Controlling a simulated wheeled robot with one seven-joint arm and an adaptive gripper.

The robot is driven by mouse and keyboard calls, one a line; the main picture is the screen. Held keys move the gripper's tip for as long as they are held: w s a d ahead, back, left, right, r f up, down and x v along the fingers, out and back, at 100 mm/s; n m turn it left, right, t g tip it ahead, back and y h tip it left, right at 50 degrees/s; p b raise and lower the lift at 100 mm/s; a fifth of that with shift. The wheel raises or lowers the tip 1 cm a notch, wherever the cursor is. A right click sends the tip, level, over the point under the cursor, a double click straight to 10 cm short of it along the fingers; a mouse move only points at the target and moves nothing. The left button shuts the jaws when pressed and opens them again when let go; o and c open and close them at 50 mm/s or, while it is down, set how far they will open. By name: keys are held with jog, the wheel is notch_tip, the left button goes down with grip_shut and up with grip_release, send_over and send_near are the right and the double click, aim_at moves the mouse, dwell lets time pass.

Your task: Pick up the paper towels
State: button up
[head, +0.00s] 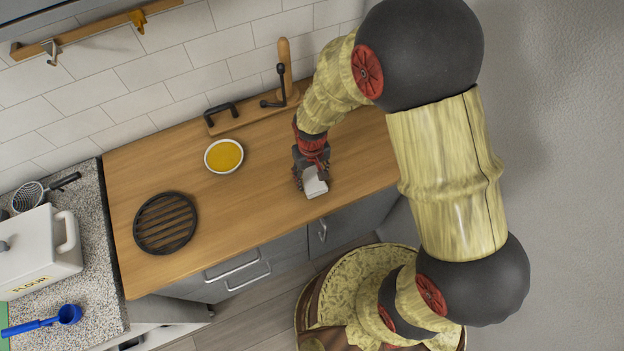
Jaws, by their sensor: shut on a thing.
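My gripper (311,175) is over the right part of the wooden counter (250,225), pointing down near its front edge. It is shut on a small white object (316,187), which I take to be the paper towels. Only part of the white object shows below the fingers; the rest is hidden by my gripper. I cannot tell whether it touches the counter or is held just above it.
A white bowl of yellow food (224,156) and a black round grate (165,223) are on the counter to the left. A wooden board with black handles (250,118) lies by the tiled wall. A flour canister (40,252) and blue scoop (68,314) are far left.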

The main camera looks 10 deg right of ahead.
aim_at(311, 177)
jog(key=shift+c, duration=1)
jog(key=shift+r, duration=0.6)
notch_tip(311, 177, up, 2)
jog(key=shift+a+r+p, duration=0.1)
jog(key=shift+r+p, duration=0.15)
jog(key=shift+p, duration=0.05)
jog(key=s+a+r+p, duration=0.1)
jog(key=s+a+r, duration=0.8)
jog(key=s, duration=0.1)
jog(key=shift+s+r, duration=0.15)
jog(key=shift+s, duration=0.15)
